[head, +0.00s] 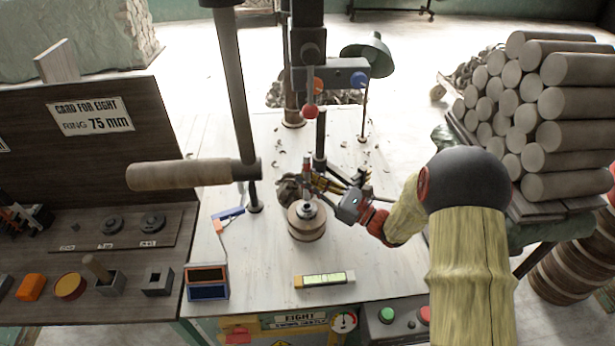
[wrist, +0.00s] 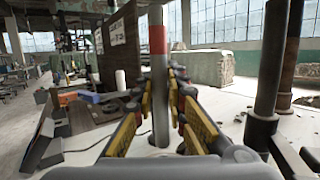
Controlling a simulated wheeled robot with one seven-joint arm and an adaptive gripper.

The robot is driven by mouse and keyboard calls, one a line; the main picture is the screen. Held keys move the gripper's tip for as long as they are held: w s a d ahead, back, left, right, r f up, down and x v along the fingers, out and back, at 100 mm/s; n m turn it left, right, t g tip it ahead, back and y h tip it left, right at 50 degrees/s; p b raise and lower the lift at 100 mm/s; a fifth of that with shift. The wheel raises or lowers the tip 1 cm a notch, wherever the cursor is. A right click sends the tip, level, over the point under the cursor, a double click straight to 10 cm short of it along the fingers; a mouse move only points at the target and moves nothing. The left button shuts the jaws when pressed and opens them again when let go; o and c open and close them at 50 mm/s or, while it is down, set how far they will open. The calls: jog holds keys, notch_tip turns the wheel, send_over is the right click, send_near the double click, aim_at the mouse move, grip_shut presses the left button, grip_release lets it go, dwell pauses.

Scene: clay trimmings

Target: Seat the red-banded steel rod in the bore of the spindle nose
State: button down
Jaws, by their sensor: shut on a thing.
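The red-banded steel rod (wrist: 159,75) stands upright in the wrist view, its red band above the jaws. My gripper (wrist: 162,92) is shut on it, with yellow-and-black fingers on either side. In the head view my gripper (head: 316,181) reaches in from the right, and the rod (head: 307,172) is a small grey upright above the spindle nose (head: 307,210). The spindle nose is a grey metal piece on top of a round wooden block. The rod's lower end lies close to the nose; I cannot tell whether it is inside the bore.
A thick post with a wooden handle (head: 180,174) stands left of the gripper. A drill-like column (head: 310,60) and a green lamp (head: 368,55) rise behind. A level (head: 324,280) and an orange-and-blue box (head: 207,282) lie in front. Clay logs (head: 575,103) are stacked at right.

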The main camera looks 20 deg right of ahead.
aim_at(308, 200)
jog(key=shift+f+b, duration=0.3)
jog(key=shift+f, duration=0.55)
jog(key=shift+p, duration=0.55)
dwell(1.2)
jog(key=shift+f+b, duration=1.2)
jog(key=shift+f, duration=0.95)
jog(key=c, duration=1.7)
grip_release()
jog(key=shift+f, duration=0.1)
jog(key=shift+s, duration=0.1)
jog(key=v, duration=1.2)
